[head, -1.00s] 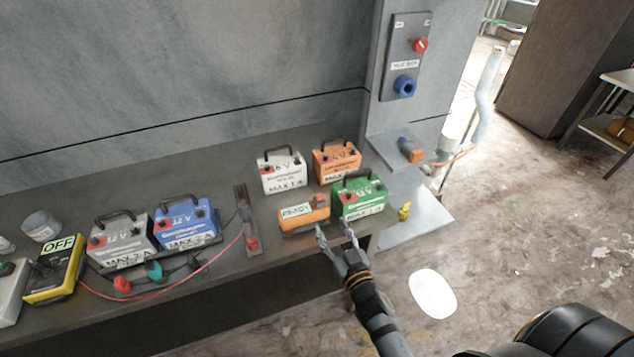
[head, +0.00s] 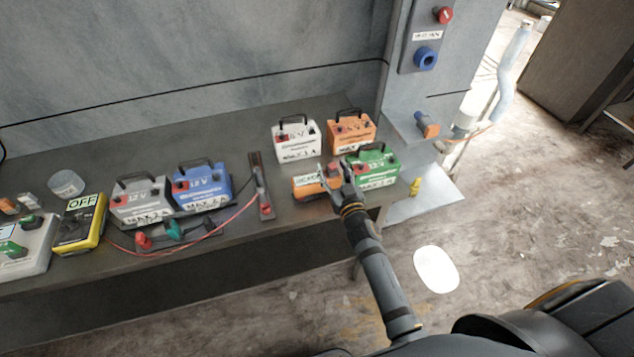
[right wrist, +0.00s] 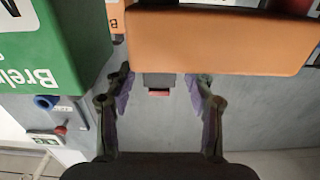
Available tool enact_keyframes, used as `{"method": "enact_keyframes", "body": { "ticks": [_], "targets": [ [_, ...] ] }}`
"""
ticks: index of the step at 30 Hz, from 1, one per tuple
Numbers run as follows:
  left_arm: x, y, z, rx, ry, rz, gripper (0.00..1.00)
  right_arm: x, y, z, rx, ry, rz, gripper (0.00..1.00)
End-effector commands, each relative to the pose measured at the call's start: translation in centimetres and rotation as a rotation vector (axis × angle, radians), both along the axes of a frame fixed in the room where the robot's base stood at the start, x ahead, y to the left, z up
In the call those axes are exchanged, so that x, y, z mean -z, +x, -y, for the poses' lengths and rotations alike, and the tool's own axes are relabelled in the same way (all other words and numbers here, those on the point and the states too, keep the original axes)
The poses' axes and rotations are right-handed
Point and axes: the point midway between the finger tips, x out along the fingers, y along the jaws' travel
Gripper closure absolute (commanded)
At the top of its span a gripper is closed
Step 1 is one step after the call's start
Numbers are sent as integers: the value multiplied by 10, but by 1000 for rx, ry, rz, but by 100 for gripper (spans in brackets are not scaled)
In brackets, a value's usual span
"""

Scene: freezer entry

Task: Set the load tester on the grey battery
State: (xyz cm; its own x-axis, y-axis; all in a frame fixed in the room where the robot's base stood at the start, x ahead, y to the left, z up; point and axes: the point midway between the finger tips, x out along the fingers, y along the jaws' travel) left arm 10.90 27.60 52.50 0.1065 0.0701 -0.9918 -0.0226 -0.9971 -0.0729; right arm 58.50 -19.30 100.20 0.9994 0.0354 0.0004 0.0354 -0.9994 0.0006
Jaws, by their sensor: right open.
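The orange box with a pale "READY" display, which I take for the load tester (head: 308,186), stands on the bench in front of the white battery. The grey battery (head: 137,203) stands upright further left, beside the blue one, with a black handle and a "MAX 2 A" label. My right gripper (head: 335,172) is open, at the tester's right end, hiding part of it. In the right wrist view its fingers (right wrist: 160,88) are spread, with the orange body (right wrist: 215,42) just beyond them; I cannot tell if they touch. My left gripper is out of view.
A green battery (head: 375,172) stands close right of the tester; white (head: 296,143) and orange (head: 352,134) batteries are behind. A blue battery (head: 202,188) adjoins the grey one. Red and dark clamps with a red cable lie in front. A yellow "OFF" device (head: 80,225) is left.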

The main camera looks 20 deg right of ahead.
Motion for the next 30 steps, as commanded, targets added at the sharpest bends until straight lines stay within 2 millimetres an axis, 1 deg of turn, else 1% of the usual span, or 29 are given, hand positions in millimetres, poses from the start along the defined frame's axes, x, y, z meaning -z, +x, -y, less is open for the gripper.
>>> {"method": "enact_keyframes", "body": {
  "ticks": [1, 3, 8, 20, 30],
  "targets": [
    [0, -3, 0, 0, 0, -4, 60, 0, 4, 0, 0, 0, 0, 45],
    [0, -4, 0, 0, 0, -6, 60, 0, 6, 0, 0, 0, -1, 45],
    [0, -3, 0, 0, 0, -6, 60, 0, 6, 0, 0, 0, -1, 45],
    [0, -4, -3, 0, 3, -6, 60, 0, 5, 0, 0, 1, -2, 100],
    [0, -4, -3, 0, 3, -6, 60, -1, 6, -1, -1, 2, 2, 100]
  ]
}}
